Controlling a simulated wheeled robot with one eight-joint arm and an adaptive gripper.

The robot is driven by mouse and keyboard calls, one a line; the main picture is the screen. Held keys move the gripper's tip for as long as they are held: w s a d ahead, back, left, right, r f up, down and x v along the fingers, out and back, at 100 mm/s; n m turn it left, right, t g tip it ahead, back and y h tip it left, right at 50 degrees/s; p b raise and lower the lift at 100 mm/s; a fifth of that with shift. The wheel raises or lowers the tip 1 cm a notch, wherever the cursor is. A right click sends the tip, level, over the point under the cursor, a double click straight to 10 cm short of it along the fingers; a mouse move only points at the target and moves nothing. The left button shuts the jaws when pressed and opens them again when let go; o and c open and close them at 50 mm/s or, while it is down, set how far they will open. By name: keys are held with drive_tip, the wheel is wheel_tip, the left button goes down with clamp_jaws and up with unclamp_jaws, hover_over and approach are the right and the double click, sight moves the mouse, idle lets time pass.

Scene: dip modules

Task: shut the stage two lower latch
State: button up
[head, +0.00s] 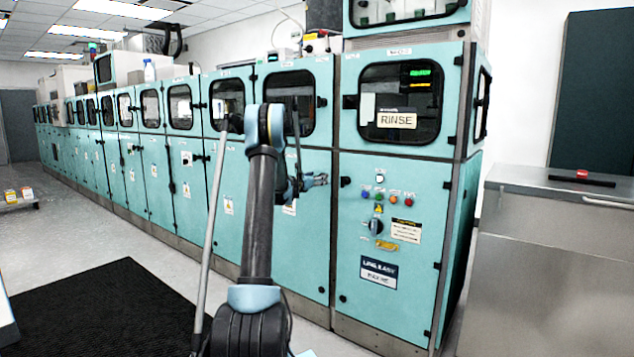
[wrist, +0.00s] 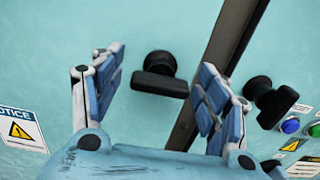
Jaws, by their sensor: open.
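My gripper (wrist: 163,66) is open and empty, in front of the teal cabinet; in the head view it (head: 319,180) is near the lower door's right edge. A black latch (wrist: 160,78) shows between the two fingers in the wrist view. It has a round knob and a short bar lying nearly level, its right end close to the dark post. I see no finger touching it. My gripper covers it in the head view. A second black latch (wrist: 272,102) sits right of the post, outside the fingers, and also shows in the head view (head: 346,182). I cannot read which is stage two.
The dark post (wrist: 222,62) stands between the two latches. Coloured buttons (head: 380,195) are on the right panel, below the RINSE window (head: 398,103). A steel counter (head: 545,250) stands at right. A black mat (head: 105,310) lies on the floor at left.

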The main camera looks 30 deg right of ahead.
drive_tip(key=shift+d, duration=0.1)
drive_tip(key=shift+c, duration=0.5)
drive_tip(key=c, duration=1)
drive_tip(key=shift+o, duration=0.2)
drive_tip(key=shift+w, duration=0.1)
drive_tip(key=m, duration=0.4)
drive_tip(key=shift+m, duration=0.3)
drive_tip(key=m, duration=0.4)
drive_tip(key=shift+m, duration=0.3)
drive_tip(key=m, duration=0.4)
drive_tip(key=shift+f, duration=0.1)
drive_tip(key=shift+s+m, duration=0.2)
drive_tip(key=shift+m, duration=2.1)
drive_tip(key=shift+f, duration=0.1)
